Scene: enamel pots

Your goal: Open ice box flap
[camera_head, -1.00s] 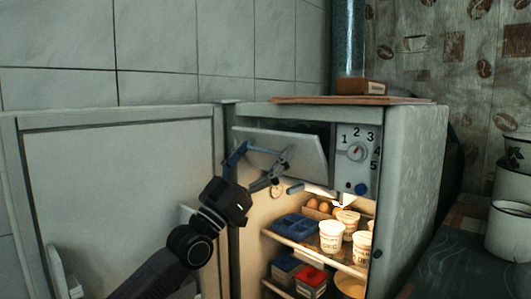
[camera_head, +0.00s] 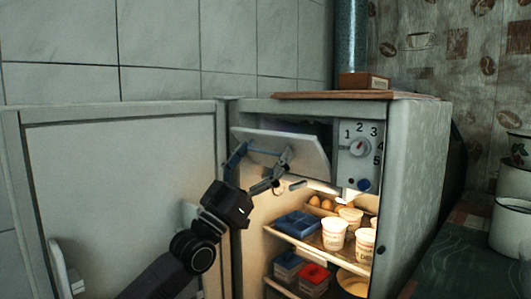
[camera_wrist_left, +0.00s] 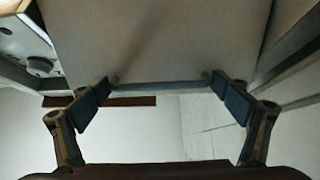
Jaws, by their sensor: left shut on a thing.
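The ice box flap (camera_head: 285,142) is a pale panel at the top of the open fridge. My right gripper is not in view.
The fridge door (camera_head: 130,205) stands wide open at the left. A dial panel (camera_head: 359,150) is right of the flap. Shelves below hold eggs (camera_head: 320,203), white cups (camera_head: 334,235) and blue tubs (camera_head: 297,224). Pots (camera_head: 511,230) stand on the right counter.

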